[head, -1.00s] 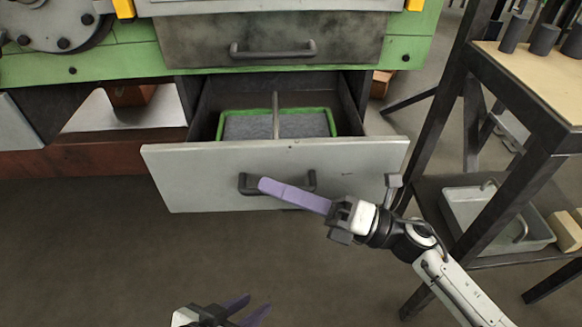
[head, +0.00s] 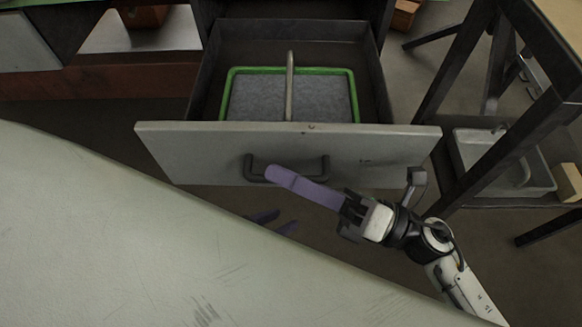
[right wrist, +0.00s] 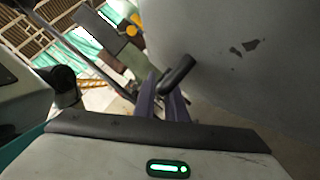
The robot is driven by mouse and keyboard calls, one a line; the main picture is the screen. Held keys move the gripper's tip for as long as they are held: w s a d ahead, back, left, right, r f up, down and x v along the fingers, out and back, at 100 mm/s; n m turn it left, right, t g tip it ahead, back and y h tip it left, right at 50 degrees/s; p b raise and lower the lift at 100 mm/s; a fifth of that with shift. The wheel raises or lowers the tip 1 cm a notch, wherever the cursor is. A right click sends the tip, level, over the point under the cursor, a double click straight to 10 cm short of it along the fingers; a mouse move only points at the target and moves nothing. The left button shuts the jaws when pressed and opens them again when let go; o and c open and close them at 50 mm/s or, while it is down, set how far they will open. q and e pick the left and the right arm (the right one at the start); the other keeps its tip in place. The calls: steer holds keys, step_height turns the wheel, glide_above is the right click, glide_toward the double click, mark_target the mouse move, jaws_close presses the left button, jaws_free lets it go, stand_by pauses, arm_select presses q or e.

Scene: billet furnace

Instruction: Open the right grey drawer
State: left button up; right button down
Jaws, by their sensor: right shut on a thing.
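The right grey drawer (head: 220,153) stands open in the head view, its light front facing me and its dark box showing behind. Its dark bar handle (head: 325,168) is at the middle of the front. My right gripper (head: 275,173) has its purple fingers at this handle and is shut on it. In the right wrist view the dark handle (right wrist: 178,74) sits between the purple fingers (right wrist: 163,103). My left gripper (head: 275,222) shows only its purple fingertips, spread apart and empty, below the drawer front. The rest of it is hidden behind a pale surface of my own body.
A green-rimmed tray (head: 349,92) with grey contents and an upright-looking bar handle (head: 290,85) lies inside the drawer. A dark-legged table stands at the right, with a grey bin (head: 480,165) on its lower shelf. Bare floor shows under the drawer front.

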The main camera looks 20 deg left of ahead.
steer(key=c, duration=1.8)
jaws_free()
steer(key=shift+d, duration=0.1)
steer(key=v, duration=1)
steer(key=shift+d, duration=0.1)
